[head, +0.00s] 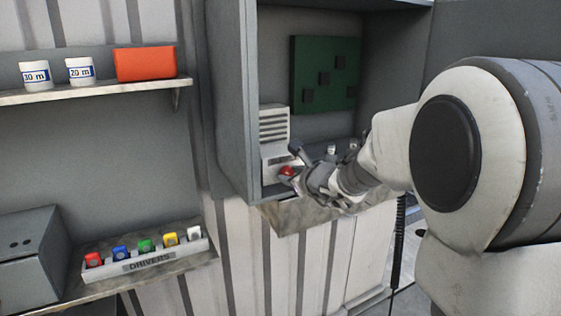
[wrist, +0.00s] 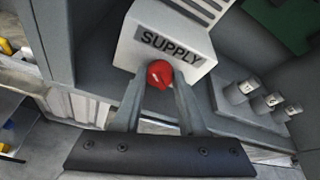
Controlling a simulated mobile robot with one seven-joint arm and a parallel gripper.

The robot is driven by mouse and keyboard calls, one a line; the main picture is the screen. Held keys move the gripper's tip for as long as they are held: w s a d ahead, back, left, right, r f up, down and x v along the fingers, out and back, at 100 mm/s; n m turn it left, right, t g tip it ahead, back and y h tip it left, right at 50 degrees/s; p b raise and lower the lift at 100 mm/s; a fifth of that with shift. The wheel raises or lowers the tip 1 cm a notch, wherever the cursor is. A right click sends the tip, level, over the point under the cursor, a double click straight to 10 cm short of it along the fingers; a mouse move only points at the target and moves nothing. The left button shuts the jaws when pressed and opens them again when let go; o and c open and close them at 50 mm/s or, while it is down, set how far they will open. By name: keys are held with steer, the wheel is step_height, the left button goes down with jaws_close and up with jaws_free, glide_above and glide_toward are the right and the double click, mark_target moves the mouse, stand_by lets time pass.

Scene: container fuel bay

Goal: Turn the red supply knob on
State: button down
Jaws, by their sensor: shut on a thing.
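The red supply knob (wrist: 159,74) sits on the front of a pale box (wrist: 185,22) labelled SUPPLY. In the wrist view my gripper (wrist: 158,88) has one finger on each side of the knob and is shut on it. A small light mark shows on the knob's face. In the head view the red knob (head: 287,171) shows at the tip of my gripper (head: 292,172), low in the open cabinet. The rest of the knob is partly hidden by the fingers there.
Several small white cylinders (wrist: 238,92) stand on a grey block right of the supply box. A green board (head: 325,73) hangs on the cabinet's back wall. The cabinet's left side wall (head: 232,100) is close to my gripper. A drivers rack (head: 150,263) stands on the lower left shelf.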

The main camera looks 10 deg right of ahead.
steer(key=m+y+p, duration=0.1)
steer(key=p, duration=0.1)
steer(key=m+p, duration=0.2)
steer(key=shift+d+r+g+y, duration=0.2)
steer(key=shift+g+y, duration=0.1)
steer(key=shift+y, duration=0.1)
steer(key=m+y+p, duration=0.2)
steer(key=m, duration=0.1)
steer(key=shift+w+f+p, duration=0.1)
steer(key=shift+f+p, duration=0.1)
steer(key=shift+p, duration=0.1)
steer(key=shift+m, duration=0.3)
steer(key=c, duration=0.8)
jaws_free()
steer(key=shift+o, duration=0.2)
steer(key=v, duration=1.7)
steer(key=shift+d, duration=0.3)
